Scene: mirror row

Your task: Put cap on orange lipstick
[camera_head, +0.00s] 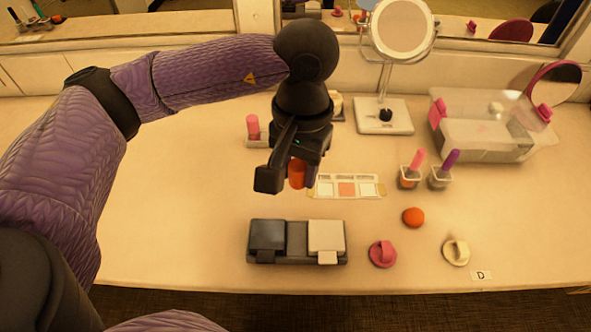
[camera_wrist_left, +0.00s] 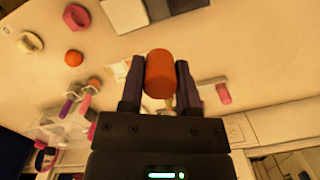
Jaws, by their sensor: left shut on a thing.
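My left gripper (camera_head: 291,178) is shut on an orange cylinder, which looks like the orange cap (camera_head: 297,173). In the left wrist view the orange cap (camera_wrist_left: 160,75) stands out between the two fingers (camera_wrist_left: 160,88). I cannot tell whether this is the orange lipstick. My right gripper is not in view.
A purple lipstick (camera_head: 450,160) stands beside the pink-tipped one. A pink lipstick (camera_head: 252,127) stands behind left. A palette (camera_head: 364,188), dark tray (camera_head: 297,256), orange ball (camera_head: 413,217), pink puff (camera_head: 383,254) and cream puff (camera_head: 456,252) lie around. A round mirror (camera_head: 403,27) and clear box (camera_head: 487,140) stand behind.

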